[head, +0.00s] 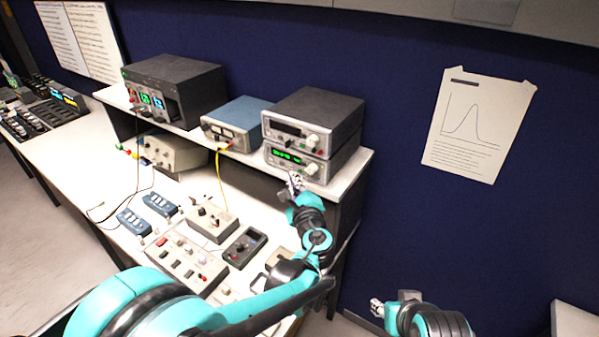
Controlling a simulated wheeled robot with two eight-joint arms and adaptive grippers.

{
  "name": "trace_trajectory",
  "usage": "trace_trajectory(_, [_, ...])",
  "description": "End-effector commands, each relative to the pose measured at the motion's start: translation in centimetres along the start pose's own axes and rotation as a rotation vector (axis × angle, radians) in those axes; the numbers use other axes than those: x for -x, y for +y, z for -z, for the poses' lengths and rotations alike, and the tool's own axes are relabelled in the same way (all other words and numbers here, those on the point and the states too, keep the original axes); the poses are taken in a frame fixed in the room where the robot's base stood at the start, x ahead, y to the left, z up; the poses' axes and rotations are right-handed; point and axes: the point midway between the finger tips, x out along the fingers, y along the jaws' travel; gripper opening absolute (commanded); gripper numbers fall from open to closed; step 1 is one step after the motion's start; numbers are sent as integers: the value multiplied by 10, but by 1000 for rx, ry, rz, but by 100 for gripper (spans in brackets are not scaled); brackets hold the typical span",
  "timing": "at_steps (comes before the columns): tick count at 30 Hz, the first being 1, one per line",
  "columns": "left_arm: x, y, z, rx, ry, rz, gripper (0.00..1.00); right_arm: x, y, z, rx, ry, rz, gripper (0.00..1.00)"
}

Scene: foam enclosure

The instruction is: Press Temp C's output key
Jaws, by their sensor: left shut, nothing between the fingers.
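Two grey instruments are stacked at the right end of the shelf. The upper instrument (303,134) has a dark display; the lower instrument (321,172) has a lit green display. Their labels are too small to read, so I cannot tell which one is Temp C or pick out its output key. My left gripper (294,180) is shut and empty, just in front of the lower instrument's front panel. I cannot tell if its tips touch the panel. My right gripper (375,305) is low at the bottom right, away from the bench, and its fingers are too small to judge.
A blue meter box (237,121) with a yellow cable stands left of the stack, and a black power supply (176,86) further left. Below, the bench holds a control box (187,262), a handheld meter (245,247) and blue modules (134,221). A dark blue wall stands behind.

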Motion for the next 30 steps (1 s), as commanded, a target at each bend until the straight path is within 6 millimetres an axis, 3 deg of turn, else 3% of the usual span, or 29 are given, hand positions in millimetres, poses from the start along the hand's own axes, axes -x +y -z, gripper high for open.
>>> trace_trajectory(15, [32, 23, -24, 0, 0, 0, 0, 1, 0, 1, 0, 0, 0, 40])
trace_trajectory(30, [34, 25, -25, 0, 0, 0, 0, 1, 0, 1, 0, 0, 0, 40])
